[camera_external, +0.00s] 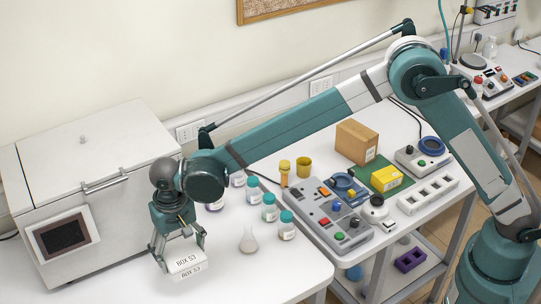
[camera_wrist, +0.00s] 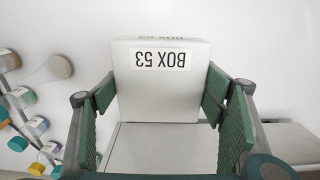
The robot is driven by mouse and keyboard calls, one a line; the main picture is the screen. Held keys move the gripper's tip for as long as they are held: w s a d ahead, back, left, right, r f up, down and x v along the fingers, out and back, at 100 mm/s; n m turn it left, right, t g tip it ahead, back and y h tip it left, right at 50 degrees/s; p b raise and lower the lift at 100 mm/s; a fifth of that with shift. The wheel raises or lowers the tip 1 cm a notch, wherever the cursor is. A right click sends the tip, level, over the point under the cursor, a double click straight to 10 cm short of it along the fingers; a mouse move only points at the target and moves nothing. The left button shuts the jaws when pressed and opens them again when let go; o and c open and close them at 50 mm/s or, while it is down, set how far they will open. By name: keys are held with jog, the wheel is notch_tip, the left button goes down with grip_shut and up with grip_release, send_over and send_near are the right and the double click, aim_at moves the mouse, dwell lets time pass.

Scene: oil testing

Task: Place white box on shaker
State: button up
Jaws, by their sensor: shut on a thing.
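The white box (camera_external: 187,266), labelled BOX 53, is held between the fingers of my gripper (camera_external: 181,252) at the lower left, in front of the large white cabinet. In the wrist view the white box (camera_wrist: 165,100) fills the space between the green finger pads of my gripper (camera_wrist: 160,112), its label facing the camera. The gripper is shut on it. Whether the box hangs clear of the table or touches it, I cannot tell. No device is clearly marked as the shaker; a grey unit with knobs and coloured buttons (camera_external: 323,222) stands right of the bottles.
A large white cabinet (camera_external: 95,170) stands at the left. A glass flask (camera_external: 249,240) and several teal-capped bottles (camera_external: 268,210) stand right of my gripper. A cardboard box (camera_external: 356,141), a yellow box (camera_external: 386,178) and a white socket strip (camera_external: 428,194) crowd the right table.

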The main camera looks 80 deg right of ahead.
jog(key=shift+f, duration=2.75)
jog(key=shift+f, duration=1.85)
jog(key=shift+f, duration=0.1)
jog(key=o, duration=0.6)
jog(key=shift+f, duration=0.1)
jog(key=o, duration=0.4)
jog(key=shift+o, duration=0.2)
notch_tip(320, 180, up, 12)
jog(key=shift+r, duration=0.2)
